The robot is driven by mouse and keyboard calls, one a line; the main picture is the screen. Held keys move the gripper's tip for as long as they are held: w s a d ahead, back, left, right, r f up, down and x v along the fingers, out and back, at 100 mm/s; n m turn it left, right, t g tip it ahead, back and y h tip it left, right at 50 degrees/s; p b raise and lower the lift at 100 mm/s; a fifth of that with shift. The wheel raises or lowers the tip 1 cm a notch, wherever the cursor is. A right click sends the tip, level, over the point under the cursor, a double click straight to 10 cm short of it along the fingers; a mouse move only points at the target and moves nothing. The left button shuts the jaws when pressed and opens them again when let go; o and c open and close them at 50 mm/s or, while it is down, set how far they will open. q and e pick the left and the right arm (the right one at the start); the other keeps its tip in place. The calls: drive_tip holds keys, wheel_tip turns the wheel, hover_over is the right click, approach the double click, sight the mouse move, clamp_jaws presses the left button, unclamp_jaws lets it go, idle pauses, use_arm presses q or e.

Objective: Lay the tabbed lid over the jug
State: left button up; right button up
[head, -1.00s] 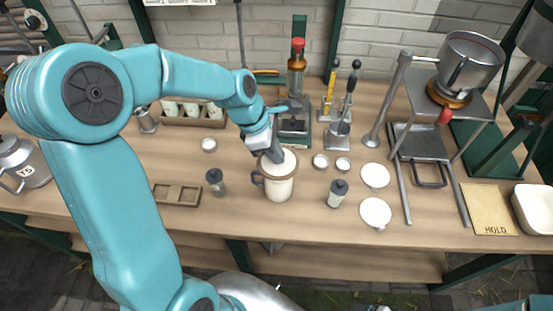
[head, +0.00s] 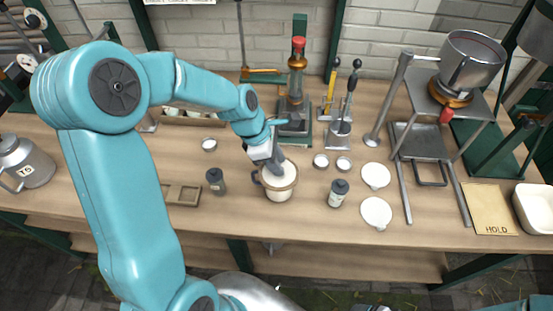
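The jug (head: 281,203) is cream with a brown rim and a dark handle on its left side. It stands in the middle of the bench, and its mouth shows pale inside. My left gripper (head: 275,164) reaches down to the jug's back rim. Its dark fingers look closed on the rim, though the gap between them is hidden. Two flat white discs with small tabs, which look like lids, lie to the right of the jug: a back one (head: 376,175) and a front one (head: 376,212). My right gripper is not in view.
Dark-capped bottles stand left (head: 215,181) and right (head: 338,193) of the jug. Small white-filled cups (head: 321,161) sit behind it on the right. A wooden tray (head: 182,194) lies left. A metal stand (head: 417,141) and a HOLD board (head: 488,208) are right.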

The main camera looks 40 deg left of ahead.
use_arm(q)
drive_tip(key=shift+w+r, duration=0.15)
drive_tip(key=shift+r, duration=0.15)
drive_tip(key=v, duration=1.2)
drive_tip(key=shift+d, duration=0.1)
